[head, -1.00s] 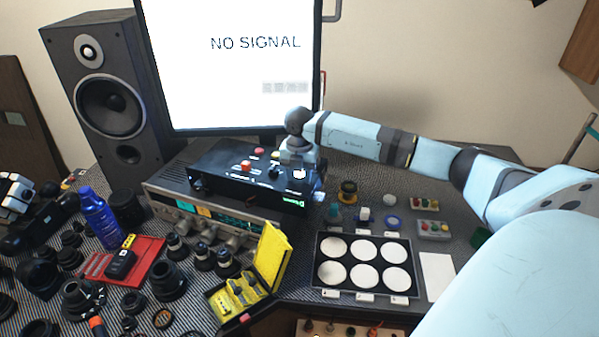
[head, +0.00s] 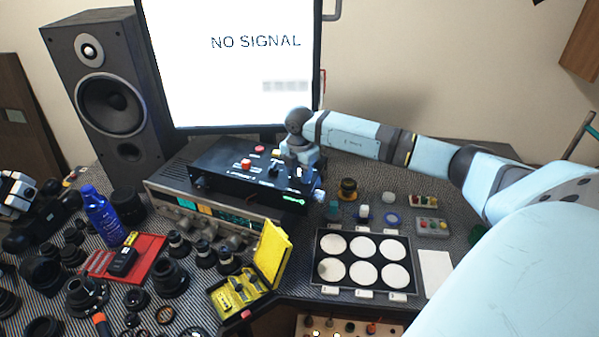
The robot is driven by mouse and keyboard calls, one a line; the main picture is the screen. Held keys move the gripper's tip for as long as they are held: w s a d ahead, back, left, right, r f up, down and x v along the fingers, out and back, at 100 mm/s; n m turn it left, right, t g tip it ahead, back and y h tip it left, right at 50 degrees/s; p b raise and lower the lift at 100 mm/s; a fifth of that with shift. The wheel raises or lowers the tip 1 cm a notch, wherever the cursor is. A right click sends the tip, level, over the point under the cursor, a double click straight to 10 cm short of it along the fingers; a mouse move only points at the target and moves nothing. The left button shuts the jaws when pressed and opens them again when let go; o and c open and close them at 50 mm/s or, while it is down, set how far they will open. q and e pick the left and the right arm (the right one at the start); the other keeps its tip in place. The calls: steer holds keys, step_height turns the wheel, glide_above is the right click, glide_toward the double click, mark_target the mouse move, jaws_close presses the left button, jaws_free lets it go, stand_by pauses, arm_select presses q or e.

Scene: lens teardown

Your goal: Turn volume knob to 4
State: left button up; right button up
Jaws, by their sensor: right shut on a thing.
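A black control box (head: 232,181) with a red button (head: 246,163), a dark knob and a lit green mark sits on top of a silver receiver (head: 170,206) below the monitor. My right gripper (head: 298,176) reaches in from the right and points down at the box's right end. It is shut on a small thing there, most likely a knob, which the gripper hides. The number the knob points to cannot be read. My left gripper (head: 18,190) is at the far left edge, partly cut off, and its jaws are not clear.
A monitor (head: 240,60) reading NO SIGNAL stands behind the box, with a speaker (head: 112,95) to its left. A yellow case (head: 270,254), a black tray (head: 320,272) of white discs and several lens parts crowd the front.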

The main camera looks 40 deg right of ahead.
steer(key=shift+r, duration=0.1)
steer(key=o, duration=0.9)
step_height(320, 180, up, 14)
steer(key=shift+f+b, duration=0.1)
steer(key=shift+b, duration=0.5)
